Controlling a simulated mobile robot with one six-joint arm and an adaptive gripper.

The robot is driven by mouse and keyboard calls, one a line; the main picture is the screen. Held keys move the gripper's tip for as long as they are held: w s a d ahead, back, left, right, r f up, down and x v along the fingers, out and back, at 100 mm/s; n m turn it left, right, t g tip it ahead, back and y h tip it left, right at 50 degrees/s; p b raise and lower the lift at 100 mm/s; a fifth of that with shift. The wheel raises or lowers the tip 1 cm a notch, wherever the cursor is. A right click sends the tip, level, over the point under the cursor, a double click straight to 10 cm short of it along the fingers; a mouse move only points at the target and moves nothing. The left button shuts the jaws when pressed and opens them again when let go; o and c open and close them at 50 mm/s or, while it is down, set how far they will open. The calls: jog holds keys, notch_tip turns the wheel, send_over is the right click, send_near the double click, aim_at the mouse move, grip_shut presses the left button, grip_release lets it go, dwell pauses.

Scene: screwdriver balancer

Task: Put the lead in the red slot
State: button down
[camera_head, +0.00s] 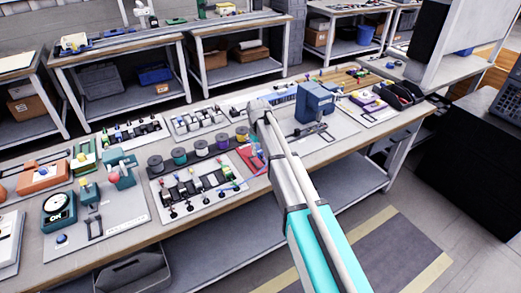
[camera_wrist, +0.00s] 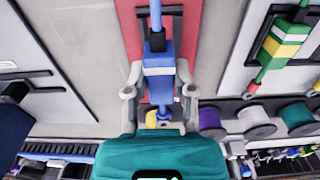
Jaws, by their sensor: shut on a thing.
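My gripper (camera_wrist: 160,91) is shut on a blue, block-shaped piece (camera_wrist: 160,78), which I take to be the lead. Its dark collar (camera_wrist: 157,43) and thin blue shaft (camera_wrist: 156,14) point to the top of the wrist view. It lies over a red panel (camera_wrist: 132,22); I cannot tell whether they touch. The red panel also shows in the head view (camera_head: 246,154), beside the row of spools. In the head view my arm hides the gripper's fingers. No slot opening can be made out clearly; the held piece covers part of the panel.
Several spools (camera_wrist: 255,122) stand right of my gripper in the wrist view. A green, white and yellow banded piece with a red end (camera_wrist: 281,42) lies at upper right. A plate of black posts (camera_head: 188,190) and a blue block (camera_head: 315,101) flank my arm on the crowded bench.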

aim_at(258, 163)
jog(key=shift+f+b, duration=1.2)
jog(key=shift+f, duration=0.4)
jog(key=shift+s, duration=0.1)
jog(key=shift+f+b, duration=0.6)
dwell(0.5)
dwell(0.4)
jog(key=shift+c, duration=1.9)
grip_release()
jog(key=shift+r, duration=0.15)
